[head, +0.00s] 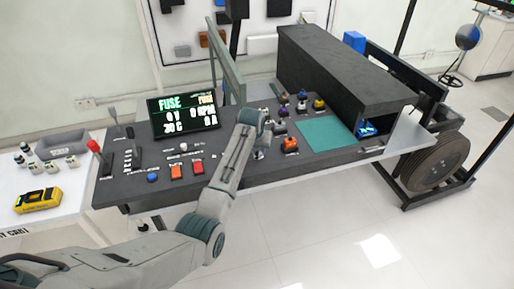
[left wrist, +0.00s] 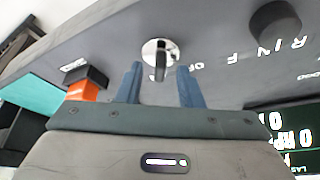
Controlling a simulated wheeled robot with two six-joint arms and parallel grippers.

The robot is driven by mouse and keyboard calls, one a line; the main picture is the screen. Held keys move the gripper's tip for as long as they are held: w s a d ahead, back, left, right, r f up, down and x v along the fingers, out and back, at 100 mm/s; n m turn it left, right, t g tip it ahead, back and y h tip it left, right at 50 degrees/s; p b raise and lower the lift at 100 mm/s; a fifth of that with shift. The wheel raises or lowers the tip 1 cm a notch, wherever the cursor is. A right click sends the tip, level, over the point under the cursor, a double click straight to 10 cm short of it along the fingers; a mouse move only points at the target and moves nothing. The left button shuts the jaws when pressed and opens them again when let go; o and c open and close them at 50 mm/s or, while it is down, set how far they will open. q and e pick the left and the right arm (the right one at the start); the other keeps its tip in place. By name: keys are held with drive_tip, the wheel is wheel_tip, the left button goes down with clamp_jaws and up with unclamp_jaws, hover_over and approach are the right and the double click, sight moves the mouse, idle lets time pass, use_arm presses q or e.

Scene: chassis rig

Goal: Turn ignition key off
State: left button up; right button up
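The ignition key shows in the left wrist view as a round silver plate (left wrist: 159,46) with a dark key grip (left wrist: 160,66) standing out from it, on the dark grey console panel. My left gripper (left wrist: 160,72) is open, its two blue fingers apart, one on each side of the key grip in the picture. I cannot tell whether either finger touches it. In the head view my left gripper (head: 262,142) is over the middle of the console (head: 225,172), and my own wrist hides part of that area. My right gripper is not in view.
The display (head: 184,115) stands on the console, reading FUSE. Red-orange switches (head: 176,171) and a blue button (head: 152,177) are left of my arm. An orange switch (head: 290,145) and a teal mat (head: 325,133) are right. A black knob (left wrist: 274,22) is near the key.

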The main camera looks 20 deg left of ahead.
use_arm(q)
drive_tip(key=shift+w+f, duration=0.2)
drive_tip(key=shift+f, duration=0.3)
clamp_jaws()
